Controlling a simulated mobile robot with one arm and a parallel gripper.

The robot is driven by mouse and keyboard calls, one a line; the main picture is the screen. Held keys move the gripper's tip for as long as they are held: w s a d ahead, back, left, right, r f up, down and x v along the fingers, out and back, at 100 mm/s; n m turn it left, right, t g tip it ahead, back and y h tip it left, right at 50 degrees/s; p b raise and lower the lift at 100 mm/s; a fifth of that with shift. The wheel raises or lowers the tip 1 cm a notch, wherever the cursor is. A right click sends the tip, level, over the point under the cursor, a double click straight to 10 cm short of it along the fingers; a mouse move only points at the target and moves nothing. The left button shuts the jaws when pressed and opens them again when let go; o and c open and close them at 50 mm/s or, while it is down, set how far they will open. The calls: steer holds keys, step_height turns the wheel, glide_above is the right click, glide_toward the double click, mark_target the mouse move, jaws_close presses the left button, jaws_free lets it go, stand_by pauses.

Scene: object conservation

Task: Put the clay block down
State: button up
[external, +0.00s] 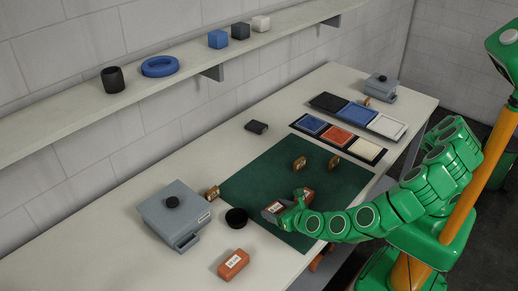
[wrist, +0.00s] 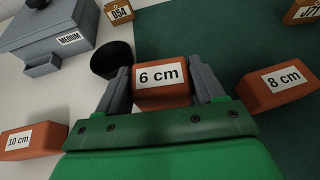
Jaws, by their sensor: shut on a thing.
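A reddish-brown clay block labelled "6 cm" (wrist: 163,97) sits between the two grey fingers of my gripper (wrist: 163,84) in the wrist view. My gripper (external: 277,207) is shut on it, over the left front part of the dark green mat (external: 250,190) in the external view. I cannot tell whether the block touches the mat. A clay block labelled "8 cm" (wrist: 276,88) lies on the mat to the right; it also shows behind my gripper in the external view (external: 308,194). A block labelled "10 cm" (wrist: 33,141) lies on the bare white table (external: 233,264) at left.
A black round cup (external: 236,217) stands by the mat's left edge. A grey box labelled "MEDIUM" (external: 174,215) and a wooden tag "D54" (wrist: 119,12) are left. Wooden tags (external: 299,163) stand on the mat. Coloured trays (external: 338,137) lie beyond it. The mat's middle is clear.

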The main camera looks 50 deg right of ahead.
step_height(320, 180, up, 6)
steer(key=shift+f, duration=0.15)
steer(key=shift+w+d+r, duration=0.1)
steer(key=shift+w+r, duration=0.1)
steer(key=shift+r, duration=0.1)
steer(key=w+d+r+m+g+h, duration=0.1)
steer(key=w+d+r+m+h, duration=0.25)
steer(key=w+d, duration=1)
glide_above(241, 180)
steer(key=f, duration=0.9)
steer(key=shift+s+d, duration=0.15)
steer(key=shift+s, duration=0.15)
steer(key=shift+w+f, duration=0.3)
steer(key=shift+f, duration=0.2)
steer(key=shift+a+f, duration=0.15)
steer(key=shift+f, duration=0.65)
steer(key=shift+a+f, duration=0.1)
steer(key=shift+f, duration=0.65)
steer(key=shift+f, duration=0.15)
